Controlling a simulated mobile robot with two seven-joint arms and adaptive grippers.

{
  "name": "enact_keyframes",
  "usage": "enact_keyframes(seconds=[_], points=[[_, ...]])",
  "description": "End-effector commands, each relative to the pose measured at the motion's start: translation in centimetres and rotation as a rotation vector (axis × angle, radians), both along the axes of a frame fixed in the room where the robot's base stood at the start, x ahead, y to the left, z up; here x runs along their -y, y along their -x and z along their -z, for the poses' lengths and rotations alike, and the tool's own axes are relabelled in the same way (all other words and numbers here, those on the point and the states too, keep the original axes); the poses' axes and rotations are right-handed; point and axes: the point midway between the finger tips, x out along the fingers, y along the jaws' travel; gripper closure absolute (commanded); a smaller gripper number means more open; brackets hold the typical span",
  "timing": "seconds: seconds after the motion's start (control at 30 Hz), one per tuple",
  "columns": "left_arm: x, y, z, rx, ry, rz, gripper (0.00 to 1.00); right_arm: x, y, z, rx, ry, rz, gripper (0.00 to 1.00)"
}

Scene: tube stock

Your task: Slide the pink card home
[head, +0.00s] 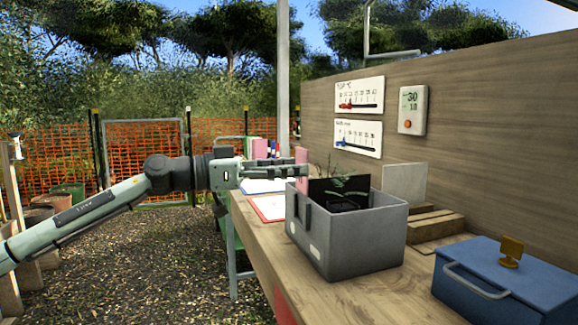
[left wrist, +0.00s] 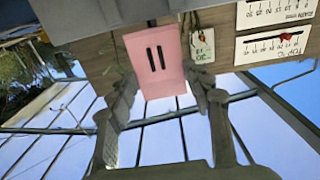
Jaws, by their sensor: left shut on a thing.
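My left gripper (head: 304,171) reaches in from the left, shut on the pink card (head: 301,155). The card stands upright at the fingertips, above the left back part of the grey box (head: 375,238). In the left wrist view the pink card (left wrist: 170,78) shows between the two fingers (left wrist: 160,100), with two dark bars on its face. A dark sheet with pale green marks (head: 352,191) stands up out of the grey box. The box's inside is mostly hidden, so I cannot tell whether the card touches it. My right gripper is not in view.
The box stands on a wooden bench (head: 345,300). A red-edged clipboard (head: 268,209) lies behind it. Wooden blocks (head: 435,225) and a pale panel (head: 404,183) are to its right. A blue case (head: 525,285) is at front right. A wooden wall (head: 480,120) bounds the right.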

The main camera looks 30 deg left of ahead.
Motion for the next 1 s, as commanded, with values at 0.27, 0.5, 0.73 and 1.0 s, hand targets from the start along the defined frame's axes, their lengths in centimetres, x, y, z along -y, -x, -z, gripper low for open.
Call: enact_keyframes(seconds=[0.27, 0.5, 0.73, 1.0], points=[[0.0, 0.0, 0.0, 0.001, -0.001, 0.0, 0.61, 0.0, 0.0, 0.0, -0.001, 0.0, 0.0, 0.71], [0.0, 0.0, 0.6, 0.0, 0.0, 0.0, 0.61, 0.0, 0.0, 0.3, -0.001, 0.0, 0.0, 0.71], [0.0, 0.0, 1.5, -0.001, -0.001, 0.001, 0.61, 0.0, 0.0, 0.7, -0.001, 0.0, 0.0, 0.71], [0.0, 0.0, 1.8, 0.0, 0.0, 0.001, 0.61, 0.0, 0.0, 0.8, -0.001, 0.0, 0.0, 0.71]])
